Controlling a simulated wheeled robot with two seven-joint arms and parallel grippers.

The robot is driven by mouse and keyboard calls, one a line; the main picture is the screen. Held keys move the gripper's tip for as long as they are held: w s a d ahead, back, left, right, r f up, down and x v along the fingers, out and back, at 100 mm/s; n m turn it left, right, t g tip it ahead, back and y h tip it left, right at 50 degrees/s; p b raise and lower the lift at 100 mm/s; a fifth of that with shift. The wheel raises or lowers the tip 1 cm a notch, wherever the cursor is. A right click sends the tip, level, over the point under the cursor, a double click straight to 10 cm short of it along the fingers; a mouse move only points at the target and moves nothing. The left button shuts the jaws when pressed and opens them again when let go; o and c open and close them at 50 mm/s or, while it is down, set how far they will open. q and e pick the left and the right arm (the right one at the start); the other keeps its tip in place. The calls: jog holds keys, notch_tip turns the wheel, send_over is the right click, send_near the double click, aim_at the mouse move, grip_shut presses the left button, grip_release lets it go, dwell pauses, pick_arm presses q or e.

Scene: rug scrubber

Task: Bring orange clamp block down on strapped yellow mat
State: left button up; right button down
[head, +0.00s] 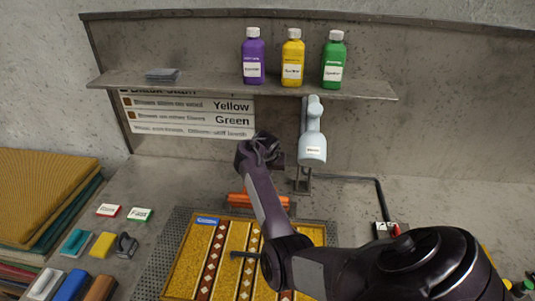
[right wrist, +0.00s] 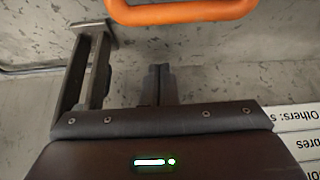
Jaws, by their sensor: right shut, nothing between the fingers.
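The orange clamp block (head: 238,199) lies across the far edge of the patterned yellow mat (head: 185,262); my right arm hides its middle. Dark strips with light diamonds run along the mat. I cannot tell whether the block touches the mat. My right gripper (head: 266,148) is shut and empty, above and behind the block, near the back wall. In the right wrist view its closed fingers (right wrist: 158,84) show, with a curved orange bar (right wrist: 185,14) at the top edge, apart from them. My left gripper is not in view.
A shelf (head: 200,84) with purple, yellow and green bottles stands above. A pale blue sprayer (head: 312,145) hangs right of my gripper, by a metal post (head: 302,182).

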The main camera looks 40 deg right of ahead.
jog(key=s+a+p, duration=0.1)
jog(key=s+a+f+p, duration=0.1)
jog(key=a, duration=0.1)
jog(key=shift+s+p, duration=0.25)
jog(key=shift+p, duration=0.05)
